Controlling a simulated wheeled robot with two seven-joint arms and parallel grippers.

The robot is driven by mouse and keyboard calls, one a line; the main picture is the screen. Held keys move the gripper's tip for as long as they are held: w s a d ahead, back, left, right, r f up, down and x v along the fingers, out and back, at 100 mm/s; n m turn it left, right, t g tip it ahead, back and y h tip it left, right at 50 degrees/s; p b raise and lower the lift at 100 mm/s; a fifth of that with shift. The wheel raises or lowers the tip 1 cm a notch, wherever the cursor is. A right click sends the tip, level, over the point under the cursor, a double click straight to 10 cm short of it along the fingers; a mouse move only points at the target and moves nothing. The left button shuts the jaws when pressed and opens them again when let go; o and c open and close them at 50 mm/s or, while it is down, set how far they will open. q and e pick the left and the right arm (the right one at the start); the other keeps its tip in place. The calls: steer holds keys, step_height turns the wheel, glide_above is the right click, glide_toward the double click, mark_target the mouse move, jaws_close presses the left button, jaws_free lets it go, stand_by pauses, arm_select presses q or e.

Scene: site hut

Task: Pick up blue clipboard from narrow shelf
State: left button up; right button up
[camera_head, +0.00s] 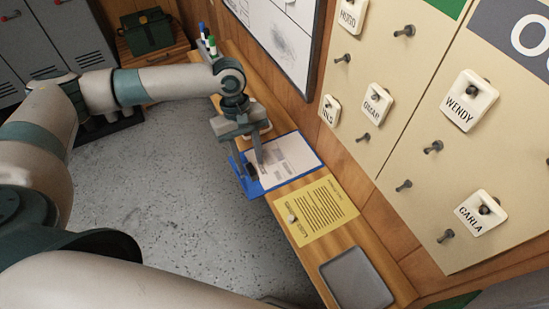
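The blue clipboard (313,158) lies on the narrow wooden shelf (376,239) with a white printed sheet on it. Its dark clip end faces the shelf's front edge. My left gripper (250,163) is at that end, pointing down. Its two fingers stand apart, one over the board and one by the front edge. I cannot tell whether either finger touches the board. My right gripper is out of view.
A yellow sheet (316,212) lies beside the clipboard, and a grey tray (356,279) lies nearer. Markers (212,45) stand behind my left wrist. A pegboard (400,130) with name tags and a whiteboard (278,35) line the wall. The floor (180,200) is clear.

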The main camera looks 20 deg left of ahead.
arm_select(q)
steer(key=shift+x, duration=0.9)
steer(key=shift+a, duration=0.1)
jaws_close()
